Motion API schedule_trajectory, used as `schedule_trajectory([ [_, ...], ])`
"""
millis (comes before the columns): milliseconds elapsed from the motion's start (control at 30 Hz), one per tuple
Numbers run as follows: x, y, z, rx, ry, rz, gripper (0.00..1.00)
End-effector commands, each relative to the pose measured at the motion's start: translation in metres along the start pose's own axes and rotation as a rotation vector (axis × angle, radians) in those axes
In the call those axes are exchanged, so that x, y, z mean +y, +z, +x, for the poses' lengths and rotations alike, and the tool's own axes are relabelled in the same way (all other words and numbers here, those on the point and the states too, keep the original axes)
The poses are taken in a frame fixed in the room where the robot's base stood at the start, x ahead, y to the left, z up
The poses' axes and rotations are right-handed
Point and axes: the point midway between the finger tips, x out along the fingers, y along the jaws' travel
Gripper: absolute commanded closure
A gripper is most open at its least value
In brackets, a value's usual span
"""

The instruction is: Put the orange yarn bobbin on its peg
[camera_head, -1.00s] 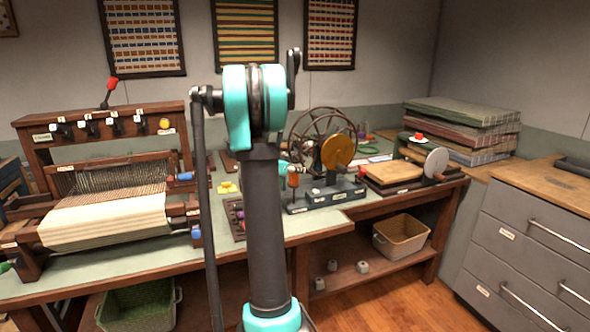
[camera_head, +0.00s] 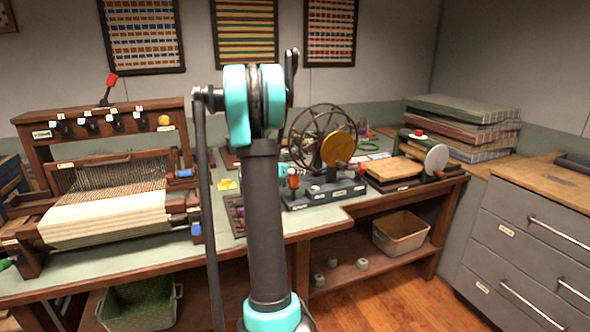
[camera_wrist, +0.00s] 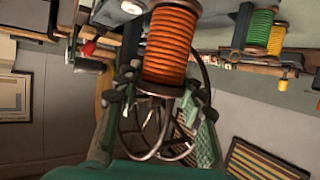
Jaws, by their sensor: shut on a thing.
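The orange yarn bobbin (camera_wrist: 168,45) is upright between the fingers of my gripper (camera_wrist: 160,87) in the wrist view, with its wooden flange towards me. My gripper is shut on it. In the head view the orange bobbin (camera_head: 293,180) shows as a small spot just right of my arm, by the dark base of the winder (camera_head: 325,194). My arm hides most of the gripper there. A green bobbin (camera_wrist: 260,27) and a yellow bobbin (camera_wrist: 277,38) stand side by side at the right of the wrist view. I cannot make out the orange bobbin's peg.
The winder's spoked wheel (camera_head: 312,135) and ochre disc (camera_head: 338,151) stand close to the right of my gripper. A table loom (camera_head: 105,205) fills the left of the bench. A board (camera_head: 393,168) and a grey-white disc (camera_head: 436,160) are further right. Drawers (camera_head: 530,240) stand at the right.

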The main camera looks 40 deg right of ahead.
Motion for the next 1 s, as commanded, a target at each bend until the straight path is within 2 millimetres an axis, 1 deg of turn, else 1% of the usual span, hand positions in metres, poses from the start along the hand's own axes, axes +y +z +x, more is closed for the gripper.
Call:
schedule_trajectory([
  [1000,0.0,0.034,0.014,0.0,0.0,0.0,0.88],
])
